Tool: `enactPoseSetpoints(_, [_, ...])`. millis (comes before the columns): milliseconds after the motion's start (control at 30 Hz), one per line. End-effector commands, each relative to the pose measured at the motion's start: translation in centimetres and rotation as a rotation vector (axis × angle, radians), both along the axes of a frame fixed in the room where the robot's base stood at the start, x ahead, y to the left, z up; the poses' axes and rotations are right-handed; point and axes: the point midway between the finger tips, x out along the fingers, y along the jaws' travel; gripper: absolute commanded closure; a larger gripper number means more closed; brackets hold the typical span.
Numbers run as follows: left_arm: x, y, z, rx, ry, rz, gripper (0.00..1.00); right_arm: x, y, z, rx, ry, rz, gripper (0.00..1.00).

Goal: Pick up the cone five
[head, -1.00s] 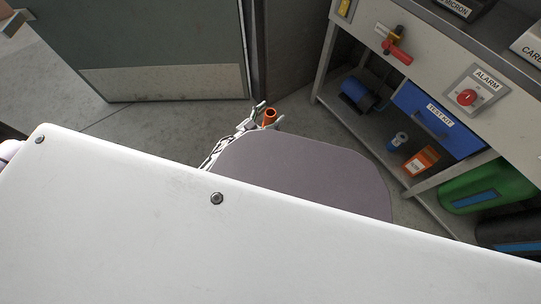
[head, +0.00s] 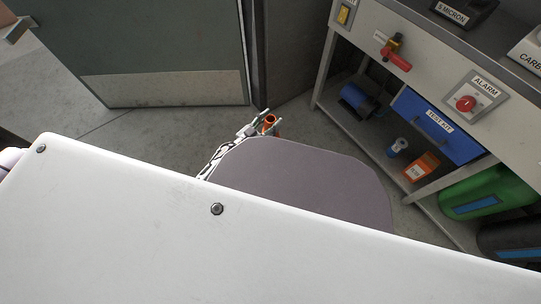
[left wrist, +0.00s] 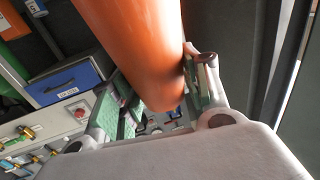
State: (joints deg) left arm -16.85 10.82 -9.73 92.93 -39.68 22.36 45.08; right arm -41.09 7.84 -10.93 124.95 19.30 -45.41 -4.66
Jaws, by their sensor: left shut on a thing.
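An orange cone (head: 269,122) is held in my left gripper (head: 262,123), which shows small beyond my grey arm in the head view. In the left wrist view the orange cone (left wrist: 140,40) fills the top middle, between the two fingers of my left gripper (left wrist: 160,100). The gripper is shut on it. No number shows on the visible part of the cone. My right gripper is not in view.
A workbench (head: 445,70) with an alarm switch (head: 466,103) stands at the right. A grey-green door (head: 150,50) stands at the back left.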

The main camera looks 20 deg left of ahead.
Motion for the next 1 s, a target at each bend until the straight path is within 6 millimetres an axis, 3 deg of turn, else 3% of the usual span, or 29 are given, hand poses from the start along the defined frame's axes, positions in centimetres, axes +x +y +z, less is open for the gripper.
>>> enactPoseSetpoints(567, [0.1,0.0,1.6,-0.002,-0.006,-0.001,1.0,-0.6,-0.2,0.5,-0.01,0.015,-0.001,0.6])
enactPoseSetpoints(1000, [0.1,-0.1,5.5,-0.003,-0.008,-0.002,1.0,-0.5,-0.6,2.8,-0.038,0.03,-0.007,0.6])
